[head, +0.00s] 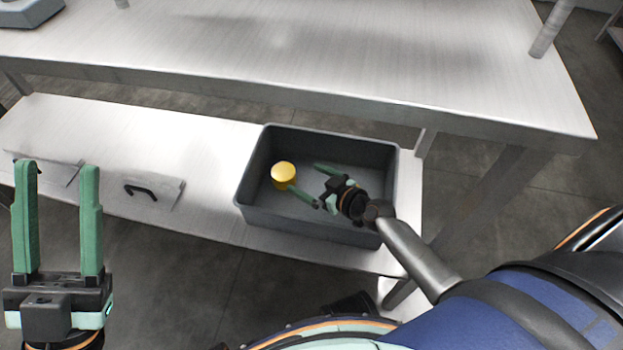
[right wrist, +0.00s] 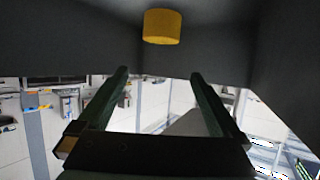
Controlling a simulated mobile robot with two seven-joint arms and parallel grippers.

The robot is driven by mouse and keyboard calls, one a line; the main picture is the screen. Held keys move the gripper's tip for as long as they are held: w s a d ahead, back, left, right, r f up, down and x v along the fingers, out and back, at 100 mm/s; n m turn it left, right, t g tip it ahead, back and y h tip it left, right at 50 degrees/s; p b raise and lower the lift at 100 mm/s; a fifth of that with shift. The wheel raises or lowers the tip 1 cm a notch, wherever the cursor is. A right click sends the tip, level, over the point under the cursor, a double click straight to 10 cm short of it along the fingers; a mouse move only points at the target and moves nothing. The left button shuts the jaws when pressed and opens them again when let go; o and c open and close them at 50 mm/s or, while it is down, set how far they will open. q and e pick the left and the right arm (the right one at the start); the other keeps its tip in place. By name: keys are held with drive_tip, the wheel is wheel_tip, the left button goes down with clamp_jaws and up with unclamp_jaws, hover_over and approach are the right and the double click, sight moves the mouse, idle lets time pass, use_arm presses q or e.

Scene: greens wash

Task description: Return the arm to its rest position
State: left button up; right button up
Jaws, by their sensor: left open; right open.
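My right gripper (head: 303,183) is open and empty, reaching into a grey bin (head: 300,218) on the lower shelf. A yellow round object (head: 283,173) lies in the bin's left part, close to the gripper's fingertips but not between them. In the right wrist view the yellow object (right wrist: 162,26) is beyond the open fingers of the gripper (right wrist: 158,75), with a gap. The bin's dark walls (right wrist: 205,35) surround it there. My left gripper (head: 57,168) is open and empty at the left of the head view, in front of the shelf.
The steel table top (head: 300,50) overhangs behind the bin. The lower shelf (head: 215,140) has clear room left of the bin. A flat panel with a black handle (head: 140,190) is at the shelf's left. A grey object (head: 28,12) stands on the table's far left corner.

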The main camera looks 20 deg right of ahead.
use_arm(q)
drive_tip(key=shift+s+d+r, duration=0.1)
drive_tip(key=shift+s+d, duration=0.05)
drive_tip(key=shift+s, duration=0.15)
drive_tip(key=shift+w+r, duration=0.1)
idle(0.3)
